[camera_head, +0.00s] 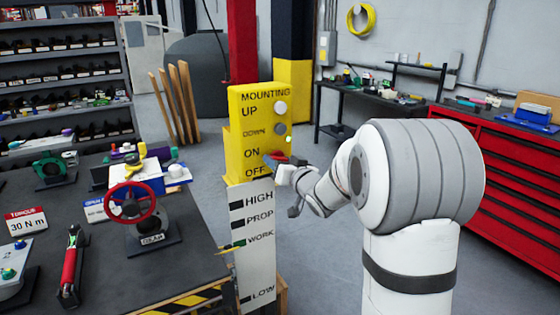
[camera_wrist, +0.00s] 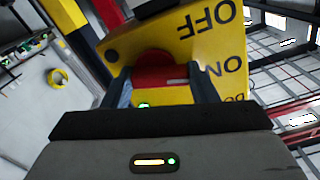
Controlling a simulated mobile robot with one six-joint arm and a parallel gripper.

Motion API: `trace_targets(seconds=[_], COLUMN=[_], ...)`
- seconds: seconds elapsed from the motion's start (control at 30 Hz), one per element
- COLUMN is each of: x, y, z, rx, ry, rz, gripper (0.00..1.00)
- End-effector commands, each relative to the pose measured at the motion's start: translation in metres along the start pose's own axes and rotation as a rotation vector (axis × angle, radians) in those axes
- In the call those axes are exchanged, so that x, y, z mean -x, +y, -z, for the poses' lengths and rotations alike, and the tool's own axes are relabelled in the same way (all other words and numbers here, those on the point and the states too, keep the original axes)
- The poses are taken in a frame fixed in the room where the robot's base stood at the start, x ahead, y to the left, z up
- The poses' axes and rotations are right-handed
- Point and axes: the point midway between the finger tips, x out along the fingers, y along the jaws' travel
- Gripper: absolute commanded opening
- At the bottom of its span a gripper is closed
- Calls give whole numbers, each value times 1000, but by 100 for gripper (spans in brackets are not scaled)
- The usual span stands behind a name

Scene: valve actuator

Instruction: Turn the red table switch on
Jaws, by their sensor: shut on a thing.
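The yellow control box (camera_head: 240,130) stands on a post and carries the labels MOUNTING, UP, DOWN, ON and OFF. The red switch (camera_head: 277,157) is on its right part, level with ON and OFF, and partly hidden by my gripper (camera_head: 281,166). In the wrist view the box face (camera_wrist: 205,50) appears upside down. There the red switch (camera_wrist: 156,74) lies between the two dark fingers of my gripper (camera_wrist: 161,88), which is shut on it. I cannot tell whether the switch is set to ON or OFF.
A white board (camera_head: 257,215) with HIGH, PROP, WORK and LOW labels hangs below the box. At left, a dark table (camera_head: 185,265) holds a red handwheel valve (camera_head: 130,205) and tools. A red cabinet (camera_head: 500,180) stands at right. Grey floor is free behind the box.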

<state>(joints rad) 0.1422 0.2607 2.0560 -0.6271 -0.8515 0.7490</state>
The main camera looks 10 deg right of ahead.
Motion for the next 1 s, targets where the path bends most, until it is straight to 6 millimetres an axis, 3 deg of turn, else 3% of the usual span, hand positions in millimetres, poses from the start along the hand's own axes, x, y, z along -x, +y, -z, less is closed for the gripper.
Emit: trace_targets(seconds=[0.5,1.0], x=[0,0], y=[0,1], z=[1,1], rx=[-336,-398], ry=[-2,-2], rz=[-1,-1], gripper=[30,30])
